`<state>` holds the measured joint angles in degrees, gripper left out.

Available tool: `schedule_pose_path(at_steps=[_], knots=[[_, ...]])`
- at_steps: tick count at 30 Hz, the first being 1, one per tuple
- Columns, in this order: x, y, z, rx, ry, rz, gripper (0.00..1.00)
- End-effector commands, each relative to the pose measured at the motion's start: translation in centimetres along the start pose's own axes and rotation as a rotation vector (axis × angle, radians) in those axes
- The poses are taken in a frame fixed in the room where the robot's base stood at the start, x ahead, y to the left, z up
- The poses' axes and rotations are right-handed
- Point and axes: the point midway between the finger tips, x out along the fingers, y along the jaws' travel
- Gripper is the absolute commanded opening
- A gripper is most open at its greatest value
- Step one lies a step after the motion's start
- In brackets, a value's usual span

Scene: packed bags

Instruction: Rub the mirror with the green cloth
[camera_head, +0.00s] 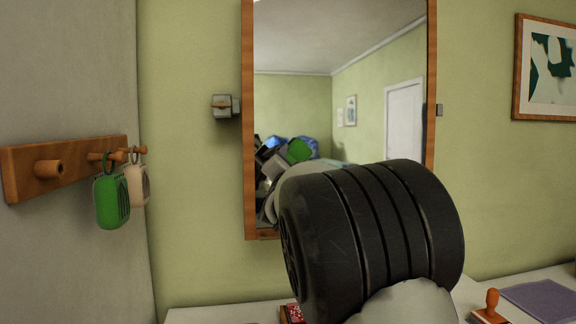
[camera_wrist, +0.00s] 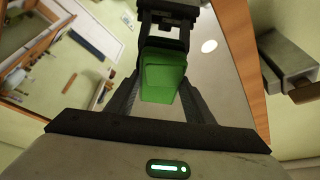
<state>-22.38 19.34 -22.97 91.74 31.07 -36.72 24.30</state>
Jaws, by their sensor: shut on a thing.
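The mirror (camera_head: 340,60) hangs on the green wall in a wooden frame. It also shows in the wrist view (camera_wrist: 222,72), tilted, with its frame along the right. In the wrist view my gripper (camera_wrist: 163,90) is shut on the green cloth (camera_wrist: 163,78), which sits between the fingers in front of the glass. The cloth is close to the mirror; I cannot tell whether it touches. In the head view my black ribbed arm covers the mirror's lower right and hides the gripper and cloth directly; a green patch shows in the reflection.
A grey fitting (camera_head: 222,106) sticks out left of the mirror, also in the wrist view (camera_wrist: 288,62). A wooden peg rail (camera_head: 75,160) at left holds a green tag (camera_head: 112,203) and a beige one (camera_head: 137,186). Below stand a wooden-handled stamp (camera_head: 491,304) and purple mat (camera_head: 545,298).

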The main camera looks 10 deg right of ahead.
Motion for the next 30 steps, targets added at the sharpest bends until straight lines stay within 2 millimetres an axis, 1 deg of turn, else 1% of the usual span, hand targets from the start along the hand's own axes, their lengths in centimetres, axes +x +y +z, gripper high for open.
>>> schedule_pose_path(at_steps=[9,17,21,24,30], knots=[[0.8,2.0,-1.5,0.000,0.003,0.001,0.30],[1.2,2.9,-2.3,0.000,0.002,0.001,0.30],[1.4,3.9,-3.1,-0.002,0.003,0.002,0.30],[1.7,4.3,-3.9,-0.002,0.003,0.003,0.30],[1.9,4.8,-4.4,-0.001,0.001,0.001,0.30]])
